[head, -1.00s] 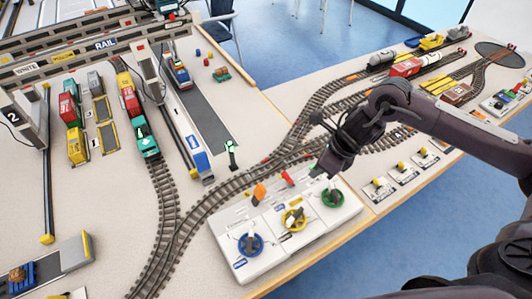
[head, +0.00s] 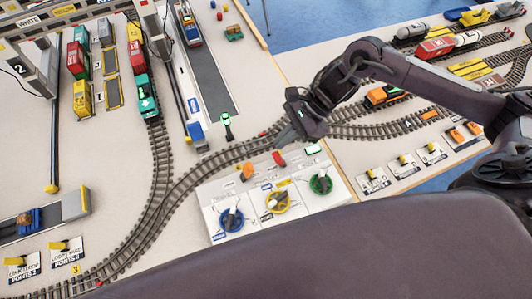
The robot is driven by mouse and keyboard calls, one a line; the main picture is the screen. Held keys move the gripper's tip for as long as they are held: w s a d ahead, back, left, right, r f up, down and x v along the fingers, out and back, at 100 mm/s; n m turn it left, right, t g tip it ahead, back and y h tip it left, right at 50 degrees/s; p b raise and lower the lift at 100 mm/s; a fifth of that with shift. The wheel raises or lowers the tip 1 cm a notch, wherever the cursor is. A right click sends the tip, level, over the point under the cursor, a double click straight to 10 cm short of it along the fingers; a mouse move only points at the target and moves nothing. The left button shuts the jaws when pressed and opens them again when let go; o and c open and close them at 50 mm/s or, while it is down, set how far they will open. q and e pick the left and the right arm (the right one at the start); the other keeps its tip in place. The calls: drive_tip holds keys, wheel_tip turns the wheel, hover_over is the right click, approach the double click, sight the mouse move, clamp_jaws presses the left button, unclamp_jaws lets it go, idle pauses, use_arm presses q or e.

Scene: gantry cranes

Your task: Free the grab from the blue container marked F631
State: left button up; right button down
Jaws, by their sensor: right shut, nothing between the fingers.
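A small blue container (head: 28,221) with a brown-orange piece on top sits on a grey strip at the left edge; any marking is too small to read, and I cannot tell whether the piece is the grab. The white control panel (head: 215,190) has a blue knob (head: 231,219), a yellow knob (head: 277,202) and a green knob (head: 320,184). My right gripper (head: 288,138) is shut and empty, over the panel's back edge near the red lever. My left gripper is out of view.
Gantry crane 2 (head: 38,65) stands at the left, with another gantry leg (head: 155,35) right of it. Curved tracks (head: 160,185) run behind and left of the panel. A teal locomotive (head: 147,98) stands on them. My own dark body part covers the bottom.

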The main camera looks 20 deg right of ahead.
sight(246, 174)
drive_tip(key=p+x, duration=0.3)
drive_tip(key=x, duration=0.5)
drive_tip(key=shift+a+f, duration=0.25)
drive_tip(key=shift+f, duration=0.05)
drive_tip(key=shift+a+f, duration=0.25)
drive_tip(key=shift+f, duration=0.2)
